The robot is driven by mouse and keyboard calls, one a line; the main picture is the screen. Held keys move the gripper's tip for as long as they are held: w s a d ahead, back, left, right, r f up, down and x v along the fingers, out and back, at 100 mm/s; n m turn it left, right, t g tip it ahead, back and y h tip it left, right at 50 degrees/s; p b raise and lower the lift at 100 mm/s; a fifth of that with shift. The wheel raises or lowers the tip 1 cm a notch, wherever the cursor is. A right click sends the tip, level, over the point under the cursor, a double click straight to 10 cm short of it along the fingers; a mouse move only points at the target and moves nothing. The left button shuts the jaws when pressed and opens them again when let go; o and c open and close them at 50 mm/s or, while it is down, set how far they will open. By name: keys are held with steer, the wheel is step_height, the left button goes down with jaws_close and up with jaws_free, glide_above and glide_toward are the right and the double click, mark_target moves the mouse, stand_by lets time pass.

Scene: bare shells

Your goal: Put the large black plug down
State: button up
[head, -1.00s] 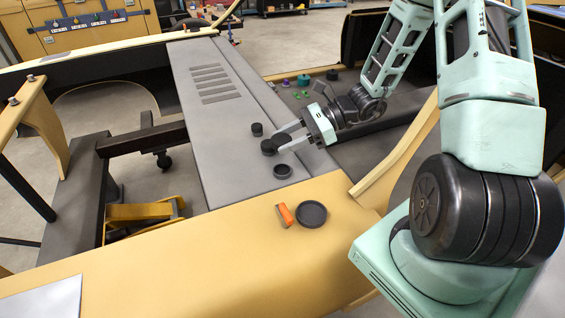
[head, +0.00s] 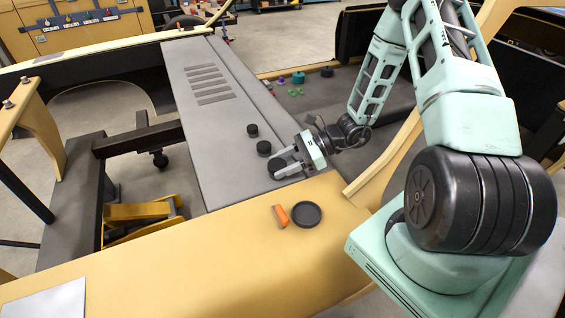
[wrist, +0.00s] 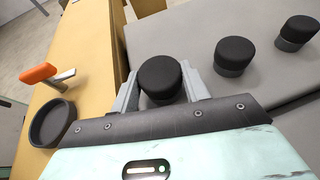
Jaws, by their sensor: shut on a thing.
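My gripper (head: 283,167) is shut on a black plug (head: 278,164), a short round cylinder that I take for the large one. In the wrist view the plug (wrist: 160,77) is upright between the two grey fingers. It is at the near end of the grey panel (head: 222,120). Its lower part is hidden, so I cannot tell whether it touches the panel. Two similar black plugs, one nearer (head: 264,148) and one farther (head: 252,130), stand in a row beyond it. They also show in the wrist view, nearer (wrist: 233,57) and farther (wrist: 297,33).
A yellow beam (head: 170,250) runs along the front. On it are a round black dish (head: 307,215) and an orange-handled tool (head: 280,215). Small coloured parts (head: 297,80) lie in the dark recess behind. The panel's left part is clear.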

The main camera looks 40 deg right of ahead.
steer(key=shift+f, duration=0.15)
steer(key=shift+f+b, duration=0.25)
steer(key=shift+b, duration=0.1)
steer(key=o, duration=1)
steer(key=shift+r, duration=0.15)
